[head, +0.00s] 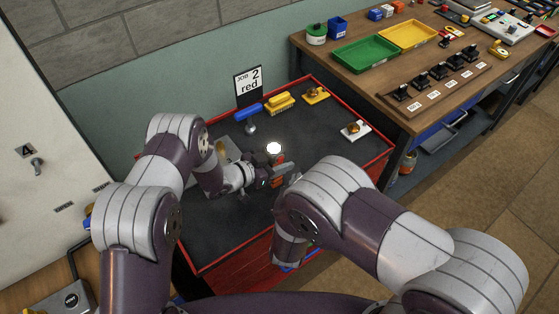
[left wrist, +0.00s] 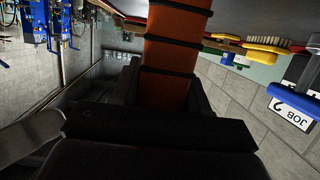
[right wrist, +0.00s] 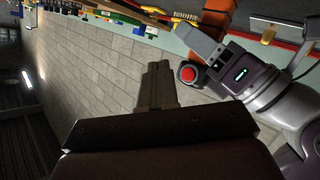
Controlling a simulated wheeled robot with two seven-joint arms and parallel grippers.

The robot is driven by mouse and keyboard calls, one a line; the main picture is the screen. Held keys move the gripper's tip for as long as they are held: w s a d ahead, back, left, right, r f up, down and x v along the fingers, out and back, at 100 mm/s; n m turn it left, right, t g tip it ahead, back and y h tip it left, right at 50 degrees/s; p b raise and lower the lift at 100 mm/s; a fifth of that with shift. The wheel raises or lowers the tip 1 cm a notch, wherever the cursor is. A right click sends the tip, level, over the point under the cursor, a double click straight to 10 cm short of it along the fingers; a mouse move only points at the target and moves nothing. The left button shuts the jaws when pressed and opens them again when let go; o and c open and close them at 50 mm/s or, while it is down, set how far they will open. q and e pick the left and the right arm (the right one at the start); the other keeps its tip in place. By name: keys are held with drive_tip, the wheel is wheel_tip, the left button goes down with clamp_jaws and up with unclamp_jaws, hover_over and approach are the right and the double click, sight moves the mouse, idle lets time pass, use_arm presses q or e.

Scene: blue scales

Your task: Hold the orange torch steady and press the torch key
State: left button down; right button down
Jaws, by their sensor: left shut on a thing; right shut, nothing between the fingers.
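The orange torch (head: 279,157) stands roughly upright above the dark workbench top, with a bright white light at its upper end. My left gripper (head: 277,178) is shut around its body. In the left wrist view the torch (left wrist: 172,55) shows orange with black bands between the fingers. In the right wrist view a red round button, seemingly the torch key (right wrist: 188,74), sits on a black part by the left gripper's grey finger. My right gripper (right wrist: 158,66) is shut and empty, beside that button; a gap shows between them in the picture. My right arm hides this gripper in the head view.
A sign (head: 248,83) reads "JOB 2 red". A wooden table with a green tray (head: 365,53) and a yellow tray (head: 408,36) stands at the right.

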drive_tip(key=shift+s+d, duration=0.55)
drive_tip(key=shift+s, duration=0.25)
use_arm(q)
drive_tip(key=shift+c, duration=2.4)
unclamp_jaws()
